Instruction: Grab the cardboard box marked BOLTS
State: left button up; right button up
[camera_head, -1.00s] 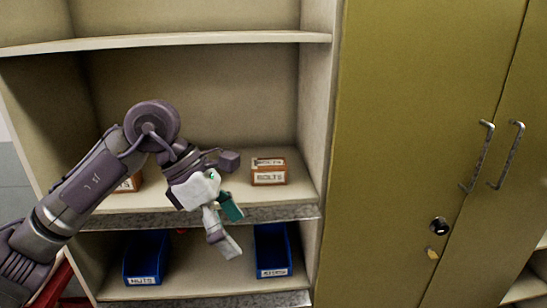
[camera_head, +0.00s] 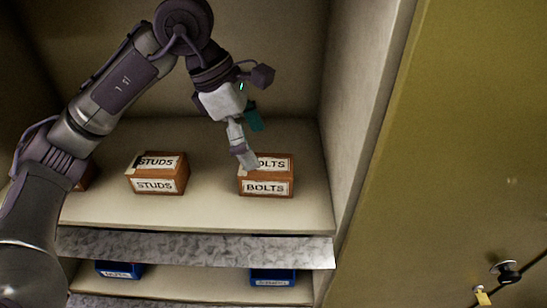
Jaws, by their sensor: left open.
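The cardboard box marked BOLTS (camera_head: 266,188) sits on the middle shelf (camera_head: 215,215), right of centre. It is brown with white labels on its top and front. My left gripper (camera_head: 250,146) is open and just above the back left of the box. One pale finger overlaps the top label's left end in the picture; I cannot tell whether it touches. The other finger, teal, is farther back and higher. Nothing is held. My right gripper is not in view.
A similar box marked STUDS (camera_head: 157,174) stands to the left on the same shelf. Blue bins (camera_head: 272,277) sit on the shelf below. The cabinet's side wall (camera_head: 358,110) rises right of the BOLTS box, with a gap between. A yellow-green cabinet door (camera_head: 460,150) is at right.

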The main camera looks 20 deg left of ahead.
aim_at(266, 171)
pick_arm(q)
jog(key=shift+s+d+f+p, duration=0.3)
jog(key=shift+f+p, duration=0.1)
jog(key=shift+f, duration=0.2)
jog(key=shift+s+d+f+p, duration=0.25)
jog(key=shift+f+p, duration=0.1)
jog(key=shift+f, duration=0.25)
jog(key=p+x, duration=0.1)
jog(key=x, duration=0.2)
jog(key=shift+w+f, duration=0.15)
jog(key=shift+f, duration=0.45)
jog(key=c, duration=1.2)
jog(key=shift+r, duration=0.1)
jog(key=c, duration=0.5)
jog(key=shift+o, duration=0.2)
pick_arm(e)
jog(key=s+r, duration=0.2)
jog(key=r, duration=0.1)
pick_arm(q)
jog(key=shift+w+r, duration=0.1)
